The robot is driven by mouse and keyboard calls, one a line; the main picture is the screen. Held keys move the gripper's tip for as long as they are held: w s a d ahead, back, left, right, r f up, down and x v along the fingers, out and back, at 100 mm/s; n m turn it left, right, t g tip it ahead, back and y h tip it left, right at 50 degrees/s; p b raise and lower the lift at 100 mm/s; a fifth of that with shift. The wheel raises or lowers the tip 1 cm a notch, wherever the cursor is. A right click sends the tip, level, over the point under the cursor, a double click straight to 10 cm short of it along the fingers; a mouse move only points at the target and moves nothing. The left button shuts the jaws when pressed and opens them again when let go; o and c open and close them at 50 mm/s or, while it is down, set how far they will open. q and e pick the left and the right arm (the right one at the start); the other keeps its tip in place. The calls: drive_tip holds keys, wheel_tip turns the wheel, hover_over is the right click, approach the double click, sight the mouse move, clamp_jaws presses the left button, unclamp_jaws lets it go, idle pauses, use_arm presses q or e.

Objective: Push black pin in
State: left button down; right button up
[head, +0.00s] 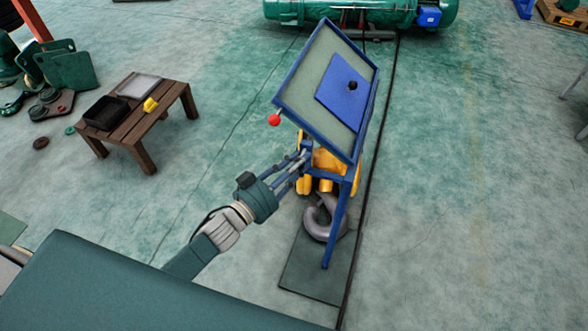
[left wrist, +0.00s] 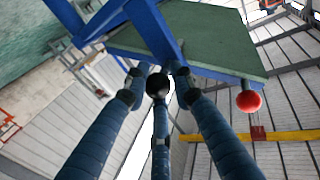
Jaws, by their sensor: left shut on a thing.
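A tilted blue-framed panel stand (head: 338,178) with a grey-green top stands in the middle of the head view. My left gripper (head: 303,156) reaches in from the left, just below the panel's lower left edge. In the left wrist view a round black knob, seemingly the black pin (left wrist: 159,84), sits between the fingers of my left gripper (left wrist: 157,88), close under the blue frame. The fingers are closed around it. The pin's shaft and seat are hidden. In the head view the pin cannot be made out behind the fingers. My right gripper is not in view.
A red knob (head: 274,119) sticks out at the panel's left edge. A yellow hoist body (head: 328,162) and grey hook (head: 322,218) are below. A wooden table (head: 140,113) stands left. Floor right is clear.

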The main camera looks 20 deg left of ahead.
use_arm(q)
drive_tip(key=shift+w+d+r, duration=0.15)
drive_tip(key=shift+r, duration=0.35)
drive_tip(key=c, duration=1.8)
unclamp_jaws()
drive_tip(key=shift+o, duration=1.4)
drive_tip(key=shift+w+d+f, duration=0.1)
drive_tip(key=shift+d+f, duration=0.05)
drive_tip(key=shift+f, duration=0.05)
drive_tip(key=shift+s+a+f, duration=0.1)
drive_tip(key=shift+s+a, duration=0.1)
drive_tip(key=v, duration=1.1)
drive_tip(key=shift+s, duration=0.25)
